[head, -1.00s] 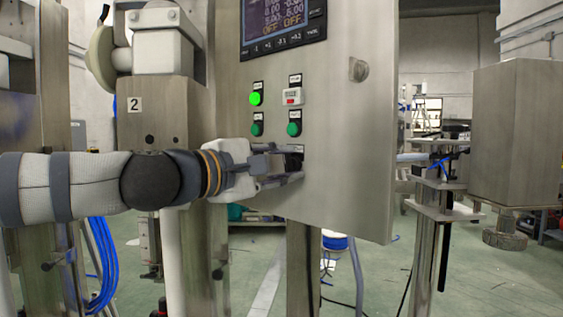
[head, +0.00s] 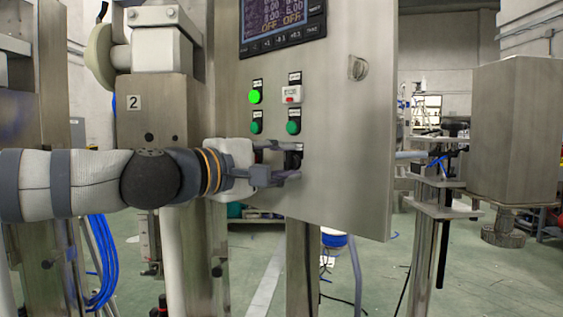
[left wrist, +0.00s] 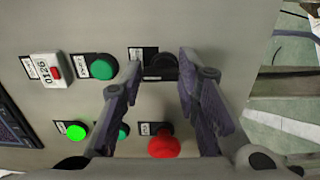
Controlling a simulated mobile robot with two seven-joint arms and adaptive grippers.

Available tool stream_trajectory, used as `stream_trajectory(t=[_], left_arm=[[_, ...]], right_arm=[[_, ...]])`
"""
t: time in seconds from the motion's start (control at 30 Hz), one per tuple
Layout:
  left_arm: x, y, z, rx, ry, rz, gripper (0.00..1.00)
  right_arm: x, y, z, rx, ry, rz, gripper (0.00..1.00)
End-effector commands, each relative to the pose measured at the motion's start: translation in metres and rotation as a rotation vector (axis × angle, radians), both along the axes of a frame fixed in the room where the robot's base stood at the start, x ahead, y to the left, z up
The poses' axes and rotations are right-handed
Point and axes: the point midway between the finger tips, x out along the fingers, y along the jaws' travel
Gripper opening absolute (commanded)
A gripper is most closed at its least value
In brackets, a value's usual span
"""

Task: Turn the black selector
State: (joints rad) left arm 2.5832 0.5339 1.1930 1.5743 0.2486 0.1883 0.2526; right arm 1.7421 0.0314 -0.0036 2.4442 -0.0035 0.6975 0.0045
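The black selector (left wrist: 162,66) sits on the steel panel, beside a small label, in the left wrist view. In the head view it shows as a dark spot (head: 294,160) at the fingertips, partly covered by them. My left gripper (left wrist: 160,68) is open, with one finger on each side of the selector. A small gap shows between the fingers and the knob; whether either finger touches it is hard to tell. In the head view the left gripper (head: 285,160) reaches the panel from the left. My right gripper is in neither view.
Close by on the panel are a red button (left wrist: 163,146), green buttons (left wrist: 102,67), a lit green button (head: 254,97) and a small counter (head: 291,94). A display (head: 283,20) is above. The panel's right edge and open floor lie to the right.

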Motion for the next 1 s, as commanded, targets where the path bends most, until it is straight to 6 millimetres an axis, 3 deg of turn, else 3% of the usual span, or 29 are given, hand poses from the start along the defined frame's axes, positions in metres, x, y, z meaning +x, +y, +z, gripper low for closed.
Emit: stream_trajectory(t=[0.37,0.47,0.8,1.0], left_arm=[[-0.002,0.002,0.0,-0.001,0.001,0.0,0.47],[-0.013,0.013,0.0,-0.001,0.0,0.001,0.47],[-0.075,0.071,0.001,-0.002,-0.002,0.001,0.47],[-0.088,0.082,0.0,-0.001,0.001,0.0,0.47]], right_arm=[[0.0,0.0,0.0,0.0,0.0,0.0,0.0],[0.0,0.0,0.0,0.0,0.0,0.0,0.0],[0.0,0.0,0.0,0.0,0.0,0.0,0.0],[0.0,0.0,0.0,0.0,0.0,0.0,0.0]])
